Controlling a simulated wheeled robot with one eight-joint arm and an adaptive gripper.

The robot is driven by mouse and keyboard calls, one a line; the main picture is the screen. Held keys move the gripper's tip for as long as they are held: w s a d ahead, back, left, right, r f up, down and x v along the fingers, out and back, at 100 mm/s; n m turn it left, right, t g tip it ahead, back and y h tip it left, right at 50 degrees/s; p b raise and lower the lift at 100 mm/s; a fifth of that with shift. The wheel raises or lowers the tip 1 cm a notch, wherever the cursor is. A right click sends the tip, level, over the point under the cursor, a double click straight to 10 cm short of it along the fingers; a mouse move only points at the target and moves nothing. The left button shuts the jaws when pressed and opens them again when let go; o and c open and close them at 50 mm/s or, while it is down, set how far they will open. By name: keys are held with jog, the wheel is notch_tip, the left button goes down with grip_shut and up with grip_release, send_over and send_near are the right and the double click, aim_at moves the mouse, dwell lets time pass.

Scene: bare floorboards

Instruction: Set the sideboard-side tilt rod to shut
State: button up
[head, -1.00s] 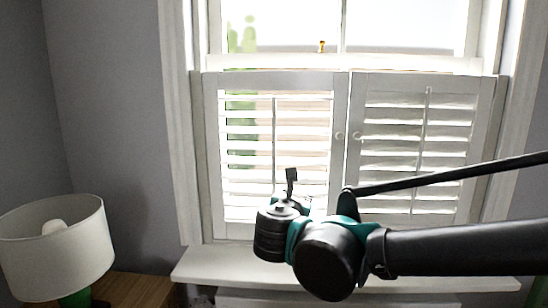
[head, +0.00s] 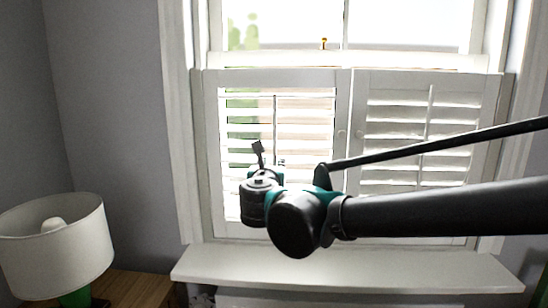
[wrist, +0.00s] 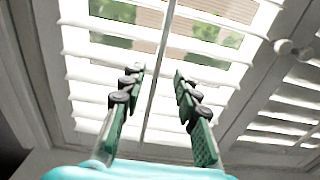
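The window has two white shutter panels. The left panel (head: 212,150) is nearer the wooden sideboard (head: 140,286). Its slats stand open, with daylight and brick colour showing between them. Its thin upright tilt rod (head: 275,115) runs down the middle; its lower part is hidden by my arm in the head view. My gripper (head: 269,156) is raised in front of this panel. In the wrist view, my gripper (wrist: 158,76) is open, with the tilt rod (wrist: 155,85) running between the two green fingers, apparently touching neither. Whether the rod lies within their depth is unclear.
The right panel (head: 354,140) has its own tilt rod (head: 429,110) and looks more closed. A small round knob (wrist: 282,47) is right of my fingers. A white sill (head: 350,268) lies below. A lamp (head: 55,245) stands on the sideboard at left.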

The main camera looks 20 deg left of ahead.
aim_at(274, 155)
jog(key=x, duration=0.7)
jog(key=shift+w, duration=0.15)
grip_shut()
